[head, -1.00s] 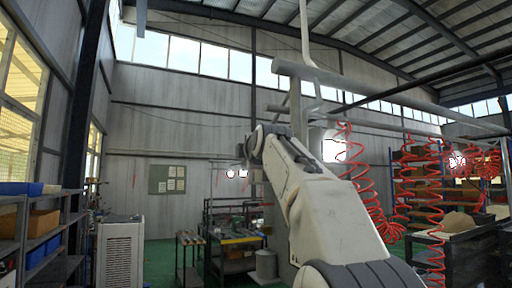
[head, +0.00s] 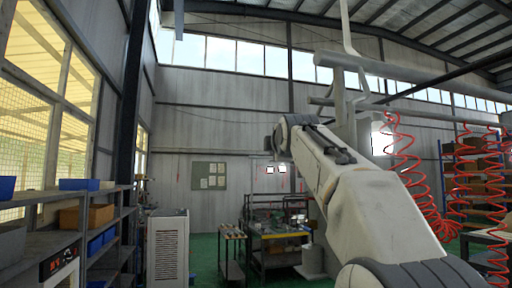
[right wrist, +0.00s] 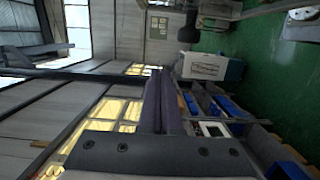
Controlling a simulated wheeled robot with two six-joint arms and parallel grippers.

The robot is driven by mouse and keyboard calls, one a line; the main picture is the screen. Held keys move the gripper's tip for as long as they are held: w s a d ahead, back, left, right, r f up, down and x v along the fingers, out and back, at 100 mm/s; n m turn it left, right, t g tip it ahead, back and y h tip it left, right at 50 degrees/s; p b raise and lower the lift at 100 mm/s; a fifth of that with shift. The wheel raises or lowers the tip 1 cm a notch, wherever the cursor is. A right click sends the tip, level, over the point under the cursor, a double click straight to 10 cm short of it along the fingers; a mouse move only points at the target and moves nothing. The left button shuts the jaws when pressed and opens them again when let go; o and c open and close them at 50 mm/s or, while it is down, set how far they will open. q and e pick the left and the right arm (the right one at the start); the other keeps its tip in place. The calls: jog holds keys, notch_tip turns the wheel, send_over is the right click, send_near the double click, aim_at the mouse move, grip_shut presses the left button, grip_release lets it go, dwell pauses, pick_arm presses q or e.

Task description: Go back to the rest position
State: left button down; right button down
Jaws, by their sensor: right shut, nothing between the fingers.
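My right arm (head: 375,205) reaches up from the lower right of the head view, bent at the top. Its gripper is mostly hidden behind the wrist in that view. In the right wrist view my right gripper (right wrist: 161,75) shows its two dark fingers pressed together, with nothing between them. It points into open air, touching nothing. My left gripper is in neither view.
Shelves (head: 105,235) with blue and brown bins stand at the left. A white cabinet (head: 167,248) stands beside them. A workbench (head: 275,245) is behind the arm. Red coiled hoses (head: 405,170) hang at the right. Green floor (head: 205,262) shows between cabinet and bench.

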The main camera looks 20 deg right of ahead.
jog(key=s+a+b, duration=0.3)
jog(key=s+a, duration=0.3)
jog(key=a, duration=0.1)
jog(key=s+a+f+m+g+y+b, duration=0.1)
jog(key=a+f+g+y, duration=0.15)
jog(key=a+f, duration=0.65)
jog(key=s+a+f+m+g+y+b, duration=0.1)
jog(key=a+f+g+y, duration=0.2)
jog(key=f, duration=1.1)
jog(key=a+f+g+y, duration=0.25)
jog(key=a+f, duration=0.45)
jog(key=f, duration=0.5)
jog(key=s+a+f+m+g+b, duration=0.1)
jog(key=s+a+f+g, duration=0.1)
jog(key=s+f, duration=0.45)
jog(key=s+a+f+m+g, duration=0.1)
jog(key=s+a+f+g, duration=0.15)
jog(key=s+f, duration=0.4)
jog(key=s+d+f+m+g, duration=0.1)
jog(key=s+f+g, duration=0.1)
jog(key=s+f, duration=0.5)
jog(key=s+d+f+m+g+h+b, duration=0.1)
jog(key=s+f+m+g, duration=0.1)
jog(key=s+f, duration=0.6)
jog(key=shift+s+f+g, duration=0.15)
jog(key=shift+f+g, duration=0.2)
jog(key=shift+f, duration=0.15)
